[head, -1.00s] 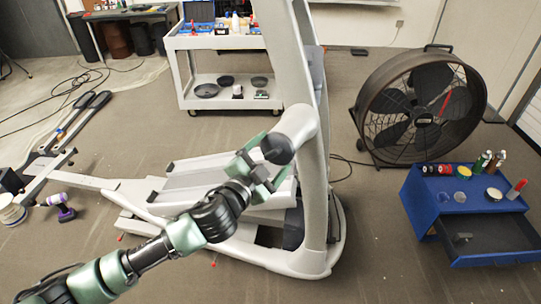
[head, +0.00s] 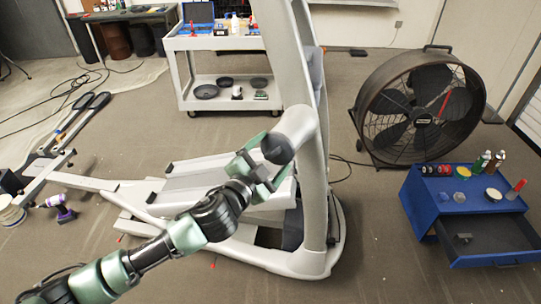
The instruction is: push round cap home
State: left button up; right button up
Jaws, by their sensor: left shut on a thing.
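The round cap (head: 277,148) is a dark grey disc at the end of the light grey tube that sticks out from the elliptical's upright (head: 314,180). My left gripper (head: 266,166) has its green fingers on either side of the cap and is shut on it. The cap sits against the tube end; I cannot tell whether a gap is left between them. My right gripper is not in view.
A blue tool cabinet (head: 460,205) with an open drawer stands at the right. A large drum fan (head: 425,105) is behind it. A white cart (head: 225,95) stands at the back. A purple drill (head: 60,207) and detached handle arms (head: 70,135) lie at the left.

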pick_arm(q)
jog(key=shift+w+d, duration=0.15)
jog(key=shift+w, duration=0.15)
dwell(0.4)
jog(key=shift+r, duration=0.1)
jog(key=o, duration=1.2)
jog(key=shift+w, duration=0.15)
jog(key=f+b+v, duration=0.1)
jog(key=b+v, duration=0.1)
jog(key=v, duration=0.5)
jog(key=shift+s+r, duration=0.35)
jog(key=shift+r, duration=0.05)
